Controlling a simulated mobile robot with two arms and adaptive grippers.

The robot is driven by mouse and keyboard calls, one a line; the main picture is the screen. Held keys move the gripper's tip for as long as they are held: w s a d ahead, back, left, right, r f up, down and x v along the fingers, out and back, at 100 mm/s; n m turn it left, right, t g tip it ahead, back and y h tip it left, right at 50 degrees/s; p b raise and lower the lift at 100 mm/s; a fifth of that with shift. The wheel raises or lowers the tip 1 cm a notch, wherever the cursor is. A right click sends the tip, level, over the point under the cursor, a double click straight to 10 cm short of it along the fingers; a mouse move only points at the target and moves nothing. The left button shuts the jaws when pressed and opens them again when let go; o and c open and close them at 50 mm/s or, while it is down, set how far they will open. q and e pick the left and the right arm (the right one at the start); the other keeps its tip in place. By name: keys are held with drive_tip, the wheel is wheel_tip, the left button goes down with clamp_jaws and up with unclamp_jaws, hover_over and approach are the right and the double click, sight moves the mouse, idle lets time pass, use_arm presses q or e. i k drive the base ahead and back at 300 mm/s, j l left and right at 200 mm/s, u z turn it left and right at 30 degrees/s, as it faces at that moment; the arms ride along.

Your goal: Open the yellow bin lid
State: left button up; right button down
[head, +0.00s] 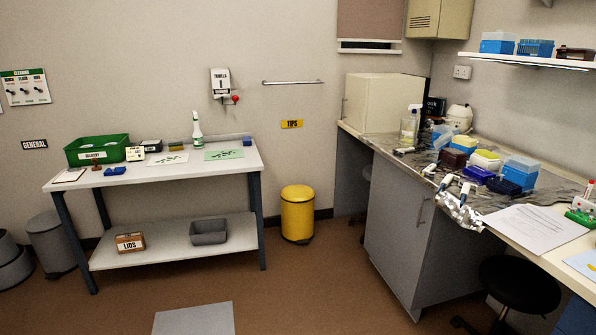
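The yellow bin (297,218) stands upright on the brown floor against the back wall, between the white table and the grey bench cabinet. Its yellow lid (297,192) lies flat on top and looks closed. A dark band runs round its base. The inside of the bin is hidden. Neither of my grippers shows in the head view.
A white two-tier table (190,172) stands left of the bin. A grey cabinet (392,220) under the cluttered bench (385,146) stands to the right, with a black stool (519,284) in front. The floor (310,285) before the bin is clear. Grey bins (50,240) stand far left.

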sight(300, 194)
drive_tip(key=i, duration=1.9)
